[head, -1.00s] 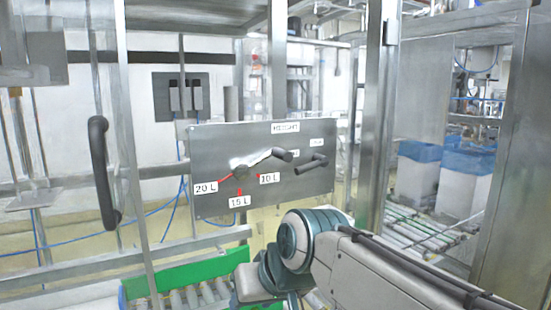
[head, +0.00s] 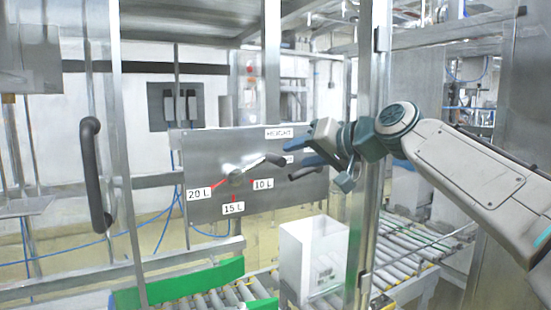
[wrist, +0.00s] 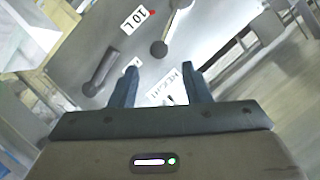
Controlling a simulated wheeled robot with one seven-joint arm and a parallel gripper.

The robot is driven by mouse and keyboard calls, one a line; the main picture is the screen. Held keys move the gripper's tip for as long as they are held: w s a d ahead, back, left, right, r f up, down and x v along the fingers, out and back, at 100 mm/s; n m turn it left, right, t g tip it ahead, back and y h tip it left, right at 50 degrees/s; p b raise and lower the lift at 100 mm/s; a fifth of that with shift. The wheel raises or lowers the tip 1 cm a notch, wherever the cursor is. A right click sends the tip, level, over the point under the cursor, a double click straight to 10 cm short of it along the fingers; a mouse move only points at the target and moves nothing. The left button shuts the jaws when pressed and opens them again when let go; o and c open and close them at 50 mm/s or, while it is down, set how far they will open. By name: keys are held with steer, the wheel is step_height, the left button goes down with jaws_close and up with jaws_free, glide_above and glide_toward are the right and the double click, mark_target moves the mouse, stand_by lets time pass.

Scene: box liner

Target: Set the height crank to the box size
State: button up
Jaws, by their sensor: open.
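The height crank (head: 262,164) is on a grey metal panel (head: 210,155) under a HEIGHT label (head: 279,132). Its silver arm slants up and right from the hub to a black handle. Red marks point at the labels 20 L (head: 199,194), 15 L (head: 233,208) and 10 L (head: 262,184). A white box (head: 313,258) stands on the rollers below; its print is too small to read. My gripper (head: 316,162) is open and empty, in front of the panel's right part. In the wrist view, the crank handle (wrist: 159,48) lies beyond the fingers, apart from them.
A second black handle (head: 303,173) sits right of the crank, partly behind my gripper; it also shows in the wrist view (wrist: 100,72). A metal post (head: 370,150) stands close to my arm. A frame with a black door handle (head: 95,175) is at left. Roller conveyors (head: 405,250) run below.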

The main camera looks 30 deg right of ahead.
mark_target(275, 160)
steer(key=p+x, duration=0.2)
steer(key=x, duration=0.7)
jaws_close()
